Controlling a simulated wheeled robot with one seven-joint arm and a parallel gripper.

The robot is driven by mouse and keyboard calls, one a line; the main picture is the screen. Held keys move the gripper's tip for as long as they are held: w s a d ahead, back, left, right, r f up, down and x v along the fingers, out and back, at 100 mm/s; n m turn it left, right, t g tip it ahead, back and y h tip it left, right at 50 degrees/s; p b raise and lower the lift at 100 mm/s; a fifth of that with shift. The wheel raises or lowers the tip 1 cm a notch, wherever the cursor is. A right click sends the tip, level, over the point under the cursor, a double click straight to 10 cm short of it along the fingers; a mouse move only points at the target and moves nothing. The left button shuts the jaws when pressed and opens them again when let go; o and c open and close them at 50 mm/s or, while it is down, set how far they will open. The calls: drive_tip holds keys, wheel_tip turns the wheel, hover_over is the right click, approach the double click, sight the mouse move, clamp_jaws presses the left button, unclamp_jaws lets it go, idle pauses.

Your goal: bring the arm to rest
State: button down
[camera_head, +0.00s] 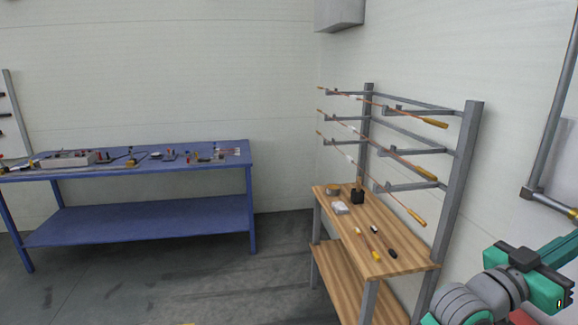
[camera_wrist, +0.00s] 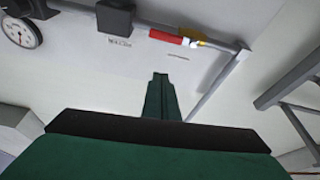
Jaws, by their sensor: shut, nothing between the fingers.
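My gripper (camera_head: 571,243) shows at the right edge of the head view, its green fingers pointing up and right and cut off by the picture edge. My arm's grey and green wrist is at the lower right, in front of the wall and to the right of the wooden bench. In the wrist view the green fingers (camera_wrist: 160,82) are together, with nothing between them. They point towards a pale wall and touch nothing that I can see.
A wooden bench (camera_head: 410,258) with small tools stands left of my arm, below a grey rack (camera_head: 464,165) holding several thin rods. A blue table (camera_head: 150,224) stands far left. A grey pipe (camera_head: 550,130) runs along the wall; a gauge (camera_wrist: 22,32) shows in the wrist view. Floor between is clear.

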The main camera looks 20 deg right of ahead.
drive_tip(key=w+a+f+n+t+y, duration=0.4)
drive_tip(key=w+a+f+n+t, duration=1.15)
drive_tip(key=a+f, duration=0.55)
drive_tip(key=w+a+f+n+t+y, duration=0.2)
drive_tip(key=w+a+f+t+y, duration=0.15)
drive_tip(key=a+f, duration=0.5)
drive_tip(key=s+a+f+n+t+y, duration=0.1)
drive_tip(key=s+a+f+y, duration=0.5)
drive_tip(key=a, duration=0.4)
drive_tip(key=s+a+f+n+t+y, duration=0.1)
drive_tip(key=s+a+f+n+y, duration=0.2)
drive_tip(key=a+f, duration=0.55)
drive_tip(key=s+a+m+g+y, duration=0.1)
drive_tip(key=s+a+m+y, duration=0.2)
drive_tip(key=s+a, duration=1.2)
drive_tip(key=shift+s+f+g+y, duration=0.45)
drive_tip(key=shift+s+y, duration=0.6)
drive_tip(key=shift+s, duration=0.2)
